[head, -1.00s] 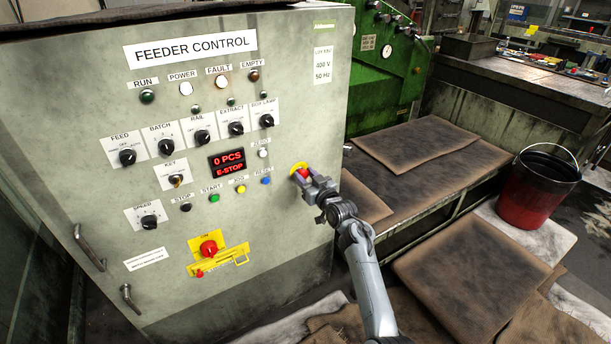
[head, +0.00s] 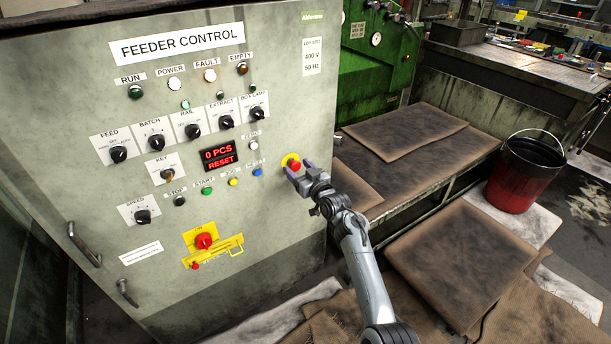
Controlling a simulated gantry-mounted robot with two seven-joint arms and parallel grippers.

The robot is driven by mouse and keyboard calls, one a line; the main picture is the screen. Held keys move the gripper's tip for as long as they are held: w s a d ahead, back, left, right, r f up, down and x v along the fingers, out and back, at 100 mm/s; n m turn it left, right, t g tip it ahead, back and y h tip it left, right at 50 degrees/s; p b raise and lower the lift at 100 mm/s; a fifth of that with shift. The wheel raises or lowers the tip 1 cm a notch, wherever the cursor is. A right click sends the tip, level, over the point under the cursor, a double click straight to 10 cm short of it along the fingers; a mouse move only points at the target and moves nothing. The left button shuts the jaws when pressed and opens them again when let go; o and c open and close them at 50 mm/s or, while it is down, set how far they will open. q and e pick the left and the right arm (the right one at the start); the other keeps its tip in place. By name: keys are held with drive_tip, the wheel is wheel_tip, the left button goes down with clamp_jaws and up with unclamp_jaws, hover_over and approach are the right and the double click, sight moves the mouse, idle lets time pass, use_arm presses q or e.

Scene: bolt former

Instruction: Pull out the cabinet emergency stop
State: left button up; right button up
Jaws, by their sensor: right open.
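The cabinet emergency stop (head: 293,165) is a red button on a yellow disc at the right edge of the grey feeder control cabinet (head: 70,110). My right gripper (head: 301,168) is open in front of it, its fingers on either side of or just off the red button; I cannot tell whether they touch it. The cabinet display (head: 219,157) reads "0 PCS" and "RESET" in red. My left gripper is not in view.
A red rotary switch (head: 204,242) on a yellow plate sits lower on the cabinet. A bench with brown mats (head: 410,130) stands right of the cabinet, and a red and black bucket (head: 524,175) stands beyond it. Brown mats (head: 468,262) also lie at the lower right.

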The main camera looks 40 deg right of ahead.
drive_tip(key=s+a+p, duration=0.1)
drive_tip(key=s+p, duration=0.2)
drive_tip(key=s, duration=0.7)
drive_tip(key=shift+s+a, duration=0.2)
drive_tip(key=shift+s, duration=0.15)
drive_tip(key=shift+f, duration=0.1)
